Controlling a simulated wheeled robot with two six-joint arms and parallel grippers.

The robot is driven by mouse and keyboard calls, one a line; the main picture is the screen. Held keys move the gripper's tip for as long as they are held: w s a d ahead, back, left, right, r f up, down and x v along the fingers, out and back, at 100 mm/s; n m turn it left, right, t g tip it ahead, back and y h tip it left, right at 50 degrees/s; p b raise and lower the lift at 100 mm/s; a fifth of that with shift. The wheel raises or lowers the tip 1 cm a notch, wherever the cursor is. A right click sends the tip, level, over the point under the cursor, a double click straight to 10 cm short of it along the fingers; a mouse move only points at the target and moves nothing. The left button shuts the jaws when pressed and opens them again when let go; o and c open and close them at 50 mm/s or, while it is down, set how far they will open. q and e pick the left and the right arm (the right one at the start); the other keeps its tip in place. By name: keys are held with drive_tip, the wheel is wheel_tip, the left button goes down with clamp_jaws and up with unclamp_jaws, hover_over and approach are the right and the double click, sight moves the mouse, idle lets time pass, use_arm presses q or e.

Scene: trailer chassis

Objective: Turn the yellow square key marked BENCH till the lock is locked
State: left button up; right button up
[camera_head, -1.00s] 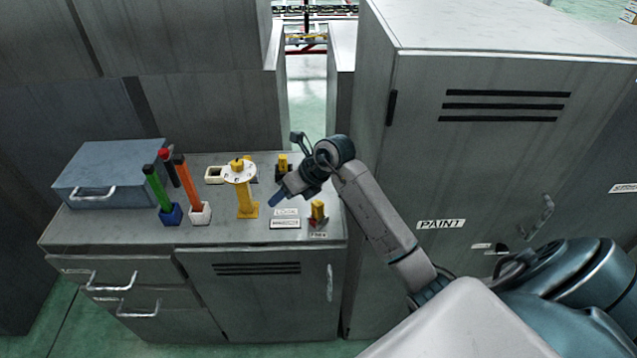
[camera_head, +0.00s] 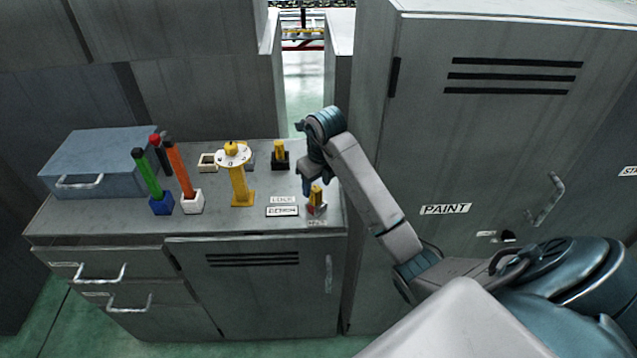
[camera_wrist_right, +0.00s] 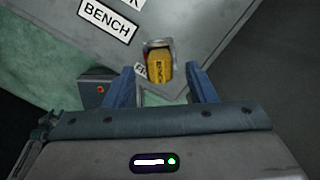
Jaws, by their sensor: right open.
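A yellow key (camera_head: 316,192) stands upright in a small grey holder at the right front of the bench top. It also shows in the right wrist view (camera_wrist_right: 160,68), with small dark lettering on its face that seems to read BENCH. My right gripper (camera_head: 308,188) is open and points down over this key. In the wrist view its two blue fingers (camera_wrist_right: 162,78) stand on either side of the key, apart from it. A plate reading BENCH (camera_wrist_right: 107,20) lies beside it. Another yellow block (camera_head: 279,150) stands in a black base farther back. My left gripper is not in view.
A yellow post with a white marked disc and yellow knob (camera_head: 232,155) stands left of the plates. Blue and white holders (camera_head: 192,204) with coloured handles and a blue-grey box (camera_head: 100,165) are farther left. The tall PAINT cabinet (camera_head: 480,150) rises close on the right.

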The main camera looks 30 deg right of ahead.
sight(317, 188)
drive_tip(key=shift+w+f+p, duration=0.15)
drive_tip(key=shift+f+p, duration=0.05)
drive_tip(key=shift+f, duration=0.9)
drive_tip(key=shift+w+f+p, duration=0.1)
drive_tip(key=shift+f+p, duration=0.05)
drive_tip(key=shift+f, duration=0.9)
drive_tip(key=c, duration=1.1)
drive_tip(key=shift+m+p, duration=0.35)
drive_tip(key=shift+m, duration=0.35)
drive_tip(key=shift+m+h, duration=0.3)
drive_tip(key=shift+m, duration=0.7)
drive_tip(key=o, duration=1.1)
